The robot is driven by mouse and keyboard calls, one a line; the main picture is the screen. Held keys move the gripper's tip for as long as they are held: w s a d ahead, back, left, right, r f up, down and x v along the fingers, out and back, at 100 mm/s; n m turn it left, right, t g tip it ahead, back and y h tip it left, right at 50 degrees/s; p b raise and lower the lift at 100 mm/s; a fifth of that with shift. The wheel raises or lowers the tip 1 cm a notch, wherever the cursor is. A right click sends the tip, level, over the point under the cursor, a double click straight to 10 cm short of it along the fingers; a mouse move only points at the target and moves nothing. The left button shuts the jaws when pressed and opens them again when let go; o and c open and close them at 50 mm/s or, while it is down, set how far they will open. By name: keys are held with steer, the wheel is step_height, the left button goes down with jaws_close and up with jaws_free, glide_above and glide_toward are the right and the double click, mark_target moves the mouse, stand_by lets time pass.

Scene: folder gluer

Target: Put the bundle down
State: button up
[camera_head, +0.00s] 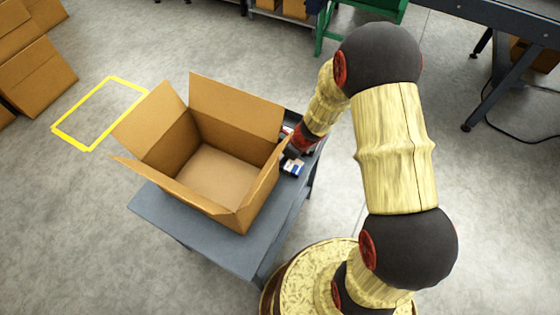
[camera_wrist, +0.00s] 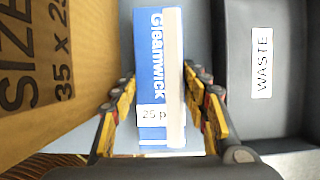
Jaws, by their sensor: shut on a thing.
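The bundle (camera_wrist: 152,60) is a blue and white stack marked "Gleamwick" and "25 p", seen upright in the wrist view between the fingers of my gripper (camera_wrist: 162,82). The fingers are shut on its two sides. In the head view, the bundle (camera_head: 292,168) shows as a small blue and white piece beside the right wall of the open carton, below my gripper (camera_head: 293,153). I cannot tell whether its underside touches the table.
An open, empty cardboard carton (camera_head: 217,175) stands on the grey table (camera_head: 165,205), flaps spread. A dark grey tray labelled "WASTE" (camera_wrist: 233,100) lies right of the bundle in the wrist view. A yellow floor outline (camera_head: 68,138) and more cartons (camera_head: 38,75) are at left.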

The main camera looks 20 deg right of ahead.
steer(key=c, duration=0.5)
steer(key=shift+r, duration=0.15)
steer(key=shift+c, duration=0.2)
